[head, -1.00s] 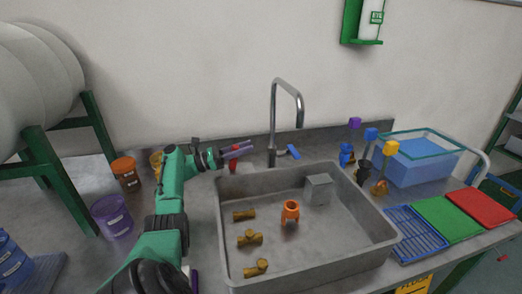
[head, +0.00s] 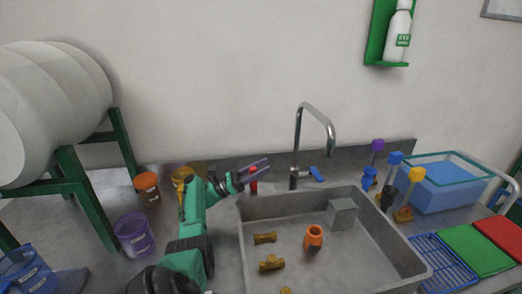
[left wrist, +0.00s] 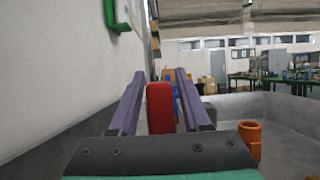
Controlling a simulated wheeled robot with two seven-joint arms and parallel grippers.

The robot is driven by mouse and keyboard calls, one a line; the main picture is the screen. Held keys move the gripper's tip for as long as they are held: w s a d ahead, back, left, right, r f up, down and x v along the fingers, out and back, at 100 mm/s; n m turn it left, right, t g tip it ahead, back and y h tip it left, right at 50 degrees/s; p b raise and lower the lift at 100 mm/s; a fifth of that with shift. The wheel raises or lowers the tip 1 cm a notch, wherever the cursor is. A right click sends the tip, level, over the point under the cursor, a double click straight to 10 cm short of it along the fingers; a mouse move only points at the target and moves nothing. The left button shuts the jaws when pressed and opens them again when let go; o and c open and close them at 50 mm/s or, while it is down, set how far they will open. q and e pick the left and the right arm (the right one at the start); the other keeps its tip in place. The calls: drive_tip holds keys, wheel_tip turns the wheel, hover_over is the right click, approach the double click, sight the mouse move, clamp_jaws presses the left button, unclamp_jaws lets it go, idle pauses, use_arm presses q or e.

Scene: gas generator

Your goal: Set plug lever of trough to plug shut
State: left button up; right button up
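The trough is a grey sink (head: 375,228) set in the bench. A red lever (head: 254,187) stands at the sink's back left corner, left of the tap; it also shows in the left wrist view (left wrist: 160,107). My left gripper (head: 266,164) reaches over this lever from the left. In the left wrist view my left gripper (left wrist: 160,88) has its two purple fingers apart, one on each side of the red lever, with narrow gaps. The sink's drain is not visible. My right gripper is not in view.
The tap (head: 298,150) has a blue handle (head: 316,174). An orange fitting (head: 313,238), brass fittings (head: 271,263) and a grey block (head: 342,213) lie in the sink. A purple cup (head: 134,234) and orange jar (head: 147,187) stand left of my arm.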

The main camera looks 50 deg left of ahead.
use_arm(q)
drive_tip(key=shift+r, duration=0.1)
drive_tip(key=shift+r, duration=0.3)
wheel_tip(320, 180, up, 19)
drive_tip(key=shift+r+p, duration=0.15)
drive_tip(key=shift+p, duration=0.2)
drive_tip(key=shift+s, duration=0.1)
